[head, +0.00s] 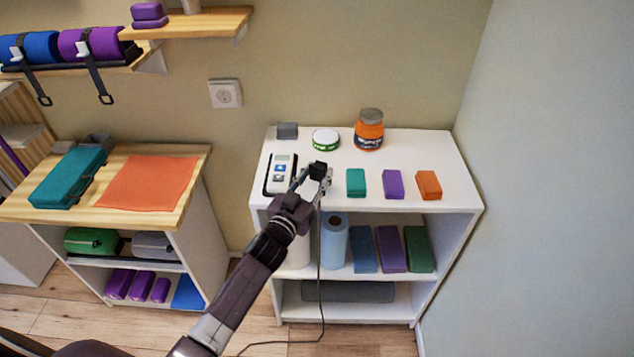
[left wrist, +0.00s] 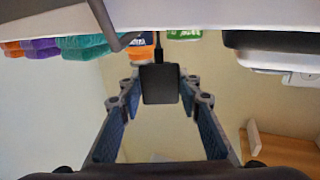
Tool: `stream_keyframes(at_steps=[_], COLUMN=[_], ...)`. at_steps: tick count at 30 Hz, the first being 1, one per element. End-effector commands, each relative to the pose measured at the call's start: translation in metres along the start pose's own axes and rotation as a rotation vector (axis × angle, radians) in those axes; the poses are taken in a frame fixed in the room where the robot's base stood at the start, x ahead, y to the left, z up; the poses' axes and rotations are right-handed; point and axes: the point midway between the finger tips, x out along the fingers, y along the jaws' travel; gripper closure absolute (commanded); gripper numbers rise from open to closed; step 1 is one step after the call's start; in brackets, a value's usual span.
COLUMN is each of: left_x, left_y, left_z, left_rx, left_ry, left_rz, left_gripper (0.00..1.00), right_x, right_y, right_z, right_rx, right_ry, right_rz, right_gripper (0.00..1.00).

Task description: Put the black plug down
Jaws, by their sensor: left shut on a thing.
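My left gripper (head: 316,179) is shut on the black plug (head: 318,170) over the front left part of the white shelf unit's top (head: 435,156). In the left wrist view the plug (left wrist: 160,84) is a dark block between the two fingertips, with a cord at its end. In the head view a dark cord (head: 320,262) hangs from the gripper past the shelf front to the floor. Whether the plug touches the top is not clear. My right gripper is not in view.
A grey-white device (head: 281,174) lies just left of the gripper. Teal (head: 356,183), purple (head: 393,184) and orange (head: 429,185) blocks lie to its right. A green-white tin (head: 326,139) and an orange jar (head: 369,131) stand behind. A wall socket (head: 226,94) is at upper left.

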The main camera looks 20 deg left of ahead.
Motion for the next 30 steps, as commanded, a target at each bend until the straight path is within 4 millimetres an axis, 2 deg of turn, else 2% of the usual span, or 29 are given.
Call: stream_keyframes(at_steps=[1, 5, 14, 27, 28, 30], left_x=[0.0, 0.0, 0.0, 0.0, 0.0, 0.0], left_y=[0.0, 0.0, 0.0, 0.0, 0.0, 0.0], left_z=[0.011, 0.024, 0.025, 0.037, 0.037, 0.037], left_rx=[-0.004, -0.002, 0.0, -0.001, -0.001, -0.001], left_ry=[-0.002, 0.0, 0.001, 0.001, 0.0, 0.0], left_rz=[-0.002, -0.001, 0.0, -0.001, -0.001, -0.001], left_gripper=[1.0, 1.0, 1.0, 1.0, 0.65, 0.57], right_x=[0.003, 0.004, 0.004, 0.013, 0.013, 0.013], right_y=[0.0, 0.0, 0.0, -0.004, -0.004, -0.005], right_z=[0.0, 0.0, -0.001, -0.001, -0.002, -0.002], right_rx=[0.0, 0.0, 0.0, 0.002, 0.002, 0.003], right_ry=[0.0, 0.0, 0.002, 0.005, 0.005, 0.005], right_rz=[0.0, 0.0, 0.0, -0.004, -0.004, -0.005], right_gripper=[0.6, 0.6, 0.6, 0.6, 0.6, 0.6])
